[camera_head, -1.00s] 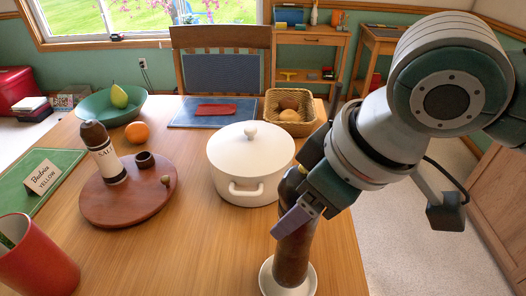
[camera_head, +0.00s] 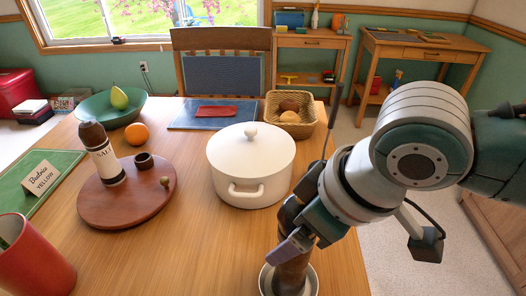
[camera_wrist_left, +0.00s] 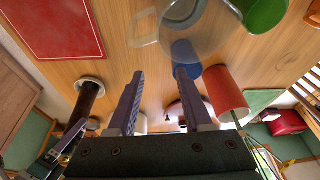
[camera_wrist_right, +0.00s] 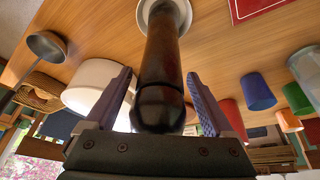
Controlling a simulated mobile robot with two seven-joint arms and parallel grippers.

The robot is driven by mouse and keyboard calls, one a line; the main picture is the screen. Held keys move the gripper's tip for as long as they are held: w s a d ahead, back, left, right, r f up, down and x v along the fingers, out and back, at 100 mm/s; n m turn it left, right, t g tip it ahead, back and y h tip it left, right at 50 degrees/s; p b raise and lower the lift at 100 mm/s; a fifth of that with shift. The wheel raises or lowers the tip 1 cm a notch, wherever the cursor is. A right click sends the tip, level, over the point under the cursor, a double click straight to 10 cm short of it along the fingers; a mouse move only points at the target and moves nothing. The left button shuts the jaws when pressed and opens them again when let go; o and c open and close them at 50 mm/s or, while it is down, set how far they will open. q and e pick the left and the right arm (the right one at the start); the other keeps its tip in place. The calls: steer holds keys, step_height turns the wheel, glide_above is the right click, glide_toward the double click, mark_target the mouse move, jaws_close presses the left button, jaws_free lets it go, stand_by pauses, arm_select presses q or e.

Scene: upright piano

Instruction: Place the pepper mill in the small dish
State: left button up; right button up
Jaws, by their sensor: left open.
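The pepper mill (camera_head: 293,274) is dark brown wood and stands upright, its foot in the small dish (camera_head: 314,284) at the table's near edge. The dish also shows in the right wrist view (camera_wrist_right: 183,12) under the mill. My right gripper (camera_wrist_right: 158,74) is open, with one finger on each side of the mill and a gap beside it. In the head view my right gripper (camera_head: 288,246) hides the mill's top. My left gripper (camera_wrist_left: 160,73) is open and empty, outside the head view. The mill and dish show left of its fingers in the left wrist view (camera_wrist_left: 87,100).
A white lidded pot (camera_head: 250,165) stands just behind the mill. A round wooden board (camera_head: 125,200) holds a salt mill (camera_head: 103,155) and a small dark cup. A red cup (camera_head: 35,258) stands front left. A blue cup (camera_wrist_left: 186,62) and a glass lie near the left gripper. Bare table lies between board and mill.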

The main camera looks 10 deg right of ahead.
steer(key=shift+o, duration=0.2)
steer(key=a+p+v, duration=0.1)
steer(key=p+v, duration=0.2)
steer(key=v, duration=0.9)
steer(key=s+a+m+y, duration=0.1)
steer(key=s+a, duration=0.2)
steer(key=s, duration=0.1)
steer(key=s+d+f+m+h, duration=0.3)
steer(key=s+d+m, duration=0.1)
steer(key=s+d, duration=0.4)
steer(key=shift+s+d+f+h, duration=0.3)
steer(key=shift+d+f, duration=0.1)
steer(key=shift+d, duration=0.3)
